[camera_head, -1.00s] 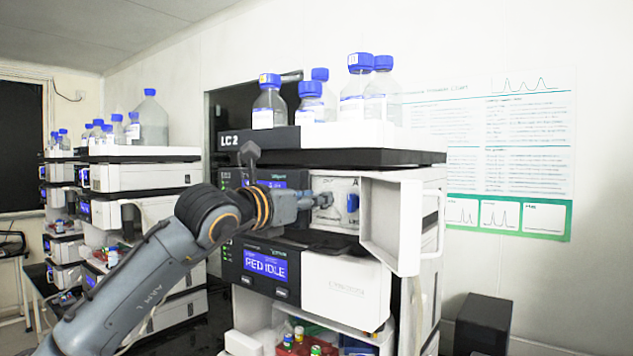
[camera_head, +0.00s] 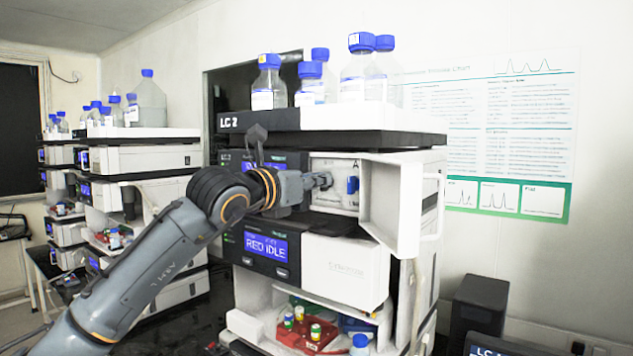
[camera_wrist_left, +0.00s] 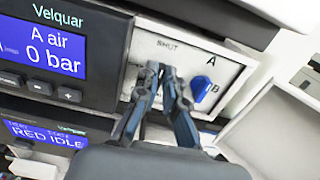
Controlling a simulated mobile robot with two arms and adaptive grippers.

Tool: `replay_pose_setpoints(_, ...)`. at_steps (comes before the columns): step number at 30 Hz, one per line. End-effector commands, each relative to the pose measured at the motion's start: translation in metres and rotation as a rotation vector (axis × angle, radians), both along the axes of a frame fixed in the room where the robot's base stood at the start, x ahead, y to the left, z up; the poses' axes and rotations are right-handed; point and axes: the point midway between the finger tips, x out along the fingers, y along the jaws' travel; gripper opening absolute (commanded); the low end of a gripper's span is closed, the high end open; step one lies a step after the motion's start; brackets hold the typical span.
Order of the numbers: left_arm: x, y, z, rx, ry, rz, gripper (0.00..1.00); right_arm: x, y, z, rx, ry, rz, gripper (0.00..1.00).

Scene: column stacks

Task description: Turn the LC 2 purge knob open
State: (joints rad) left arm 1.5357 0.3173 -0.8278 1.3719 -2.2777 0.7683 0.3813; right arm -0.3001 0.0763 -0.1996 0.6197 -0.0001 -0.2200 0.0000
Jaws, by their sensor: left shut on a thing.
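The LC 2 stack carries an LC 2 label (camera_head: 230,122). Its door (camera_head: 392,207) stands open, showing a pale panel (camera_head: 340,167). My left gripper (camera_head: 322,181) is inside the opening, at the left part of this panel. In the left wrist view its fingertips (camera_wrist_left: 161,72) are close together below the word SHUT, closed on the purge knob, which they mostly hide; its angle cannot be told. A blue A/B knob (camera_wrist_left: 203,90) is to the right, apart from the fingers. It also shows in the head view (camera_head: 352,184). My right gripper is not in view.
Blue-capped bottles (camera_head: 268,85) stand on top of the stack. The display (camera_wrist_left: 43,48) reads A air, 0 bar; the lower one (camera_head: 265,246) reads RED IDLE. A red tray (camera_head: 308,335) with vials sits below. Another stack (camera_head: 140,160) stands left.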

Motion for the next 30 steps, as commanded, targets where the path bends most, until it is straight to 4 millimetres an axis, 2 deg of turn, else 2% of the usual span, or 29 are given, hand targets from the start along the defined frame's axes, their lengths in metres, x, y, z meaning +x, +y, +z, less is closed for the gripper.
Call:
replay_pose_setpoints(11, 0.000, 0.001, -0.006, -0.167, 0.117, -0.001, 0.00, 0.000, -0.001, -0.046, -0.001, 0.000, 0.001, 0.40)
replay_pose_setpoints(18, 0.001, 0.003, -0.005, -0.347, 0.246, 0.000, 0.00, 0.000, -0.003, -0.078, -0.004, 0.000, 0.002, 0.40)
replay_pose_setpoints(30, 0.003, 0.005, -0.005, -0.655, 0.471, 0.000, 0.00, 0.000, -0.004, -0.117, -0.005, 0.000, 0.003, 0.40)
